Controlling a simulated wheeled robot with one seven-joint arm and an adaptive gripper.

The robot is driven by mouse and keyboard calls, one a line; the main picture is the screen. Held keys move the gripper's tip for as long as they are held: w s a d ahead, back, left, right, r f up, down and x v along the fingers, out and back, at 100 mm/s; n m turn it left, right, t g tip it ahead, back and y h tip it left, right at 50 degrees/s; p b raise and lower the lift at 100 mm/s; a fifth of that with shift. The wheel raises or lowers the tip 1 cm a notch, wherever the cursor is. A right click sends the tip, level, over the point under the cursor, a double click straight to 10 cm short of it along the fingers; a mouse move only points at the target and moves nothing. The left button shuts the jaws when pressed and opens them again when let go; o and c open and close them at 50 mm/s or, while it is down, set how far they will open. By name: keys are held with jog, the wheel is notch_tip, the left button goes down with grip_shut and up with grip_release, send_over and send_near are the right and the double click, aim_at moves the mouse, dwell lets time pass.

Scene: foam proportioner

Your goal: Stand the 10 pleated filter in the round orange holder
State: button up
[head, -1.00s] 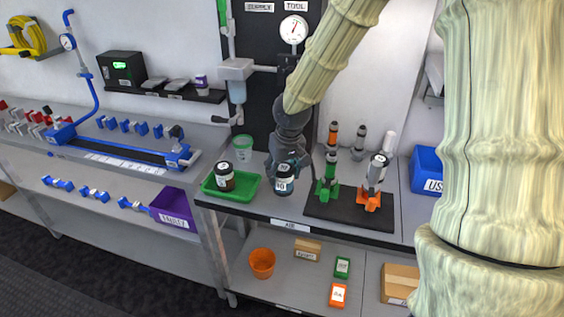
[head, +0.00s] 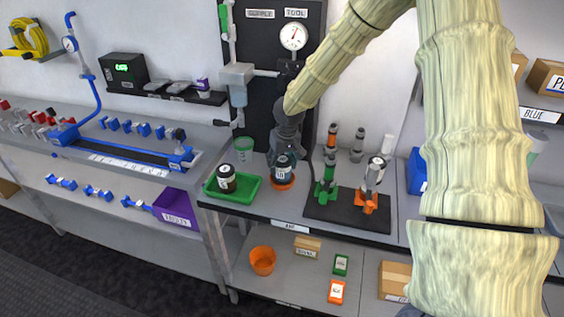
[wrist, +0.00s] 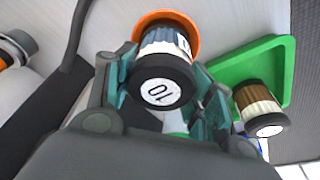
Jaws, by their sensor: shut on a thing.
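The filter marked 10 (wrist: 160,70), pleated with black end caps, is in my gripper (wrist: 155,92), whose fingers are on both sides of it. In the head view the filter (head: 283,168) looks upright, with my gripper (head: 285,158) coming down on it from above. The round orange holder (head: 282,184) shows around and below the filter's lower end. In the wrist view the holder's orange rim (wrist: 150,17) shows behind the filter's far end. I cannot tell whether the filter's bottom touches the holder or hangs just above it.
A green tray (head: 250,192) with another, brown filter (head: 227,178) is just left of the holder. A black board (head: 330,212) with green and orange fittings (head: 326,180) stands close on the right. An orange pot (head: 262,261) is on the lower shelf.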

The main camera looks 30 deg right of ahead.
jog(key=shift+f, duration=0.3)
jog(key=shift+f, duration=0.35)
jog(key=o, duration=1.2)
jog(key=shift+c, duration=0.2)
jog(key=shift+r, duration=0.1)
jog(key=shift+r, duration=0.45)
jog(key=b+v, duration=0.1)
jog(key=v, duration=1)
jog(key=shift+s+a+r+b, duration=0.1)
jog(key=shift+r+b, duration=0.2)
